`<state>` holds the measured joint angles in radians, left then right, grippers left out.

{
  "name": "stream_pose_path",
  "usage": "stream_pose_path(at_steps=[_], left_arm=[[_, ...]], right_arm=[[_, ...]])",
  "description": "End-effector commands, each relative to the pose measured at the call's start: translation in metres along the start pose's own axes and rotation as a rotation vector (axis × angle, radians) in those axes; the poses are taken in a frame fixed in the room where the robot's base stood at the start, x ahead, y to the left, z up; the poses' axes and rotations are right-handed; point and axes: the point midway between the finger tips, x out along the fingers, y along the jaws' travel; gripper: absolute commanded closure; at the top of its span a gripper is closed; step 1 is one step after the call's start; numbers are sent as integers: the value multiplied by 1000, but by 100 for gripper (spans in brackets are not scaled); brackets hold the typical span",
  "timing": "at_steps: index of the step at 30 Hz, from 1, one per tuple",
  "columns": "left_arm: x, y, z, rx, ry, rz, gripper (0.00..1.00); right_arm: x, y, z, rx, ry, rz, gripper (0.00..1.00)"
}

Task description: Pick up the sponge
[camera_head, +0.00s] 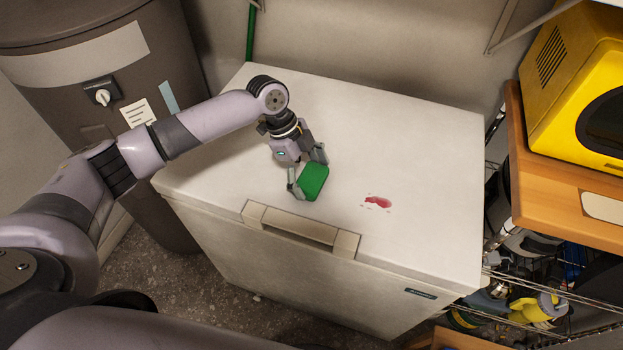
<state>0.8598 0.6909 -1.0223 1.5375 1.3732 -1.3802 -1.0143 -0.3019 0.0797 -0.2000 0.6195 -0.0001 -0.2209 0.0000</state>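The green sponge (314,182) is on the white lid of a chest freezer, left of a red stain. My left gripper (309,174) reaches down to it from behind and the left. Its fingers are spread apart, one at the sponge's left edge and the other at its far edge. The near finger looks very close to the sponge or touching it; I cannot tell which. I see no clear grip on it. My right gripper is not in view.
The white chest freezer (420,150) has a handle (300,228) on its front edge. The red stain (377,202) is on its lid. A yellow appliance (565,60) stands on a wooden-topped rack at right. A dark barrel (60,60) stands at left. Most of the lid is clear.

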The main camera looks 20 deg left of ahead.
Motion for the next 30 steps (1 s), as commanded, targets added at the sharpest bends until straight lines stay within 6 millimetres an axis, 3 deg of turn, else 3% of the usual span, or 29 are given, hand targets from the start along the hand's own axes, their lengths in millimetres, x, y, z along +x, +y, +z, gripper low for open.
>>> stream_pose_path(at_steps=[10, 20, 26, 30], left_arm=[[0, 0, 0, 0, 0, 0, 44], [-4, 0, -1, 0, 0, -1, 45], [-24, -1, -10, 3, 1, -5, 45], [-52, -2, -22, 4, 1, -7, 45]], right_arm=[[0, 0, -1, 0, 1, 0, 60], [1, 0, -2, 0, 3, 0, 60], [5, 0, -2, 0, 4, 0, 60], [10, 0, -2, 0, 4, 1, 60]])
